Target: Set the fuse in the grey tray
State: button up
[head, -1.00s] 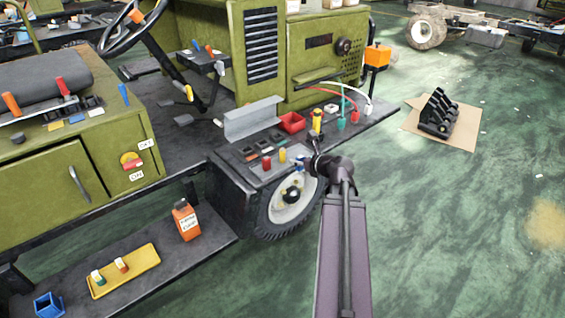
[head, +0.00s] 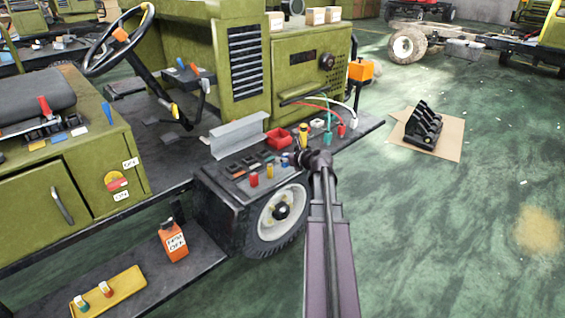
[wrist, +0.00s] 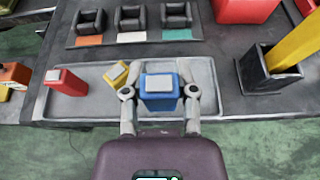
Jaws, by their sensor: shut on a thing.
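A blue fuse (wrist: 160,90) with a pale top is upright between the two fingers of my gripper (wrist: 160,96), which is shut on it. In the head view the blue fuse (head: 285,160) shows just left of my gripper (head: 297,160). The fuse is at the right part of the shallow grey tray (wrist: 95,108); I cannot tell whether it touches the tray floor. A red fuse (wrist: 64,82) stands at the tray's left, and a yellow fuse (wrist: 117,74) is close beside my left finger, looking tilted.
Behind the tray are black sockets (wrist: 130,20) with orange, white and teal labels. A black holder (wrist: 272,72) with a yellow piece stands close to the right. A red bin (head: 279,137) and coloured cables (head: 330,110) are farther back on the bench.

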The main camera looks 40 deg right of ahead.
jog(key=w+d, duration=0.2)
jog(key=w, duration=0.1)
jog(key=shift+w+d+f, duration=0.2)
jog(key=shift+w, duration=0.05)
jog(key=shift+f, duration=0.1)
jog(key=shift+f+b, duration=1.65)
jog(key=shift+b, duration=0.25)
jog(key=shift+f, duration=0.2)
jog(key=o, duration=0.9)
jog(key=shift+r, duration=0.25)
